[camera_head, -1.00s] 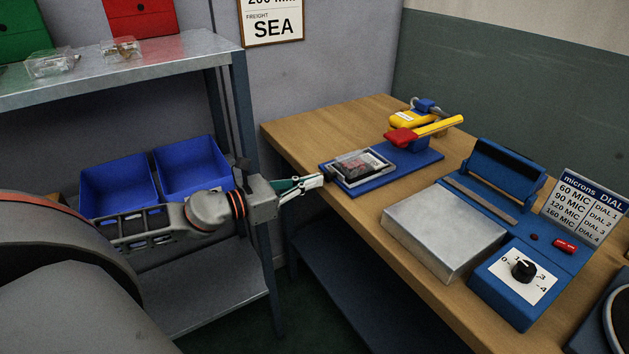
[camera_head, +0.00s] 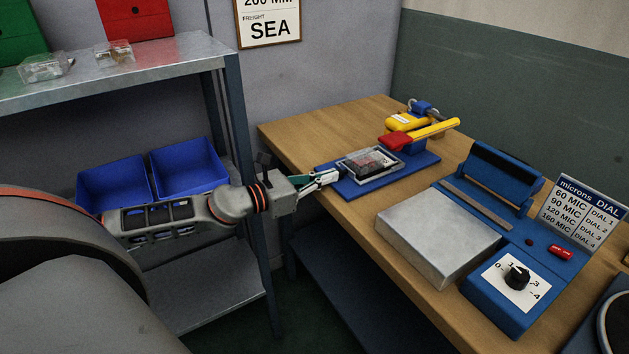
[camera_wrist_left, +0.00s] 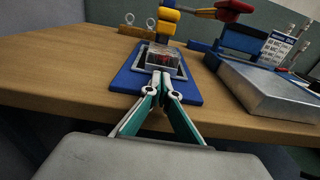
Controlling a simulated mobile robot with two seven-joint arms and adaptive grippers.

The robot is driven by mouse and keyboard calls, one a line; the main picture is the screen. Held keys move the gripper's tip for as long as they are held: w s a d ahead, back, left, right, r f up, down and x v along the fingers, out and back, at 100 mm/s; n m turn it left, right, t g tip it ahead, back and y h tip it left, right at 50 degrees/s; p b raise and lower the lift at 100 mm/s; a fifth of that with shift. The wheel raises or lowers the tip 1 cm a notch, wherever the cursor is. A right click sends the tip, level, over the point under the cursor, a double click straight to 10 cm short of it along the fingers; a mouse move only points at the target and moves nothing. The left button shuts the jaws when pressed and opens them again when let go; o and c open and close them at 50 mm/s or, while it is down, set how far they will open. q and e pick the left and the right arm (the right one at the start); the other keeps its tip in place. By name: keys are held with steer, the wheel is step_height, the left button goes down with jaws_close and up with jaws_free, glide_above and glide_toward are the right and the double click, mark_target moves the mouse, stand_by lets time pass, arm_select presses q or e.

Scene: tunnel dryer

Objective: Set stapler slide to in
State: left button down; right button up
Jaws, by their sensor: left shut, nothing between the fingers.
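The stapler has a flat blue base (camera_head: 420,163) on the wooden table, with a red-and-yellow arm (camera_head: 425,133) at its far end. Its slide, a grey-framed tray (camera_head: 345,170), carries a small clear pack with dark and red contents (camera_head: 370,161). My left gripper (camera_head: 339,172) is shut and empty at the near end of the slide. In the left wrist view, the closed fingertips (camera_wrist_left: 162,75) are at the tray's near edge, in front of the pack (camera_wrist_left: 165,57); whether they touch is unclear. My right gripper is not in view.
A blue sealer with a metal plate (camera_head: 440,232) and a dial (camera_head: 516,277) stands to the right. A metal shelf (camera_head: 140,75) and blue bins (camera_head: 188,168) are at left.

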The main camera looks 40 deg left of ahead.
arm_select(q)
steer(key=shift+w+d+r, duration=0.15)
steer(key=shift+w+r, duration=0.1)
steer(key=shift+w, duration=0.35)
steer(key=shift+w+d+p, duration=0.25)
steer(key=shift+w+p, duration=0.05)
steer(key=shift+w, duration=0.2)
steer(key=shift+w+d+f, duration=0.1)
steer(key=shift+w+d, duration=0.05)
steer(key=shift+w, duration=0.1)
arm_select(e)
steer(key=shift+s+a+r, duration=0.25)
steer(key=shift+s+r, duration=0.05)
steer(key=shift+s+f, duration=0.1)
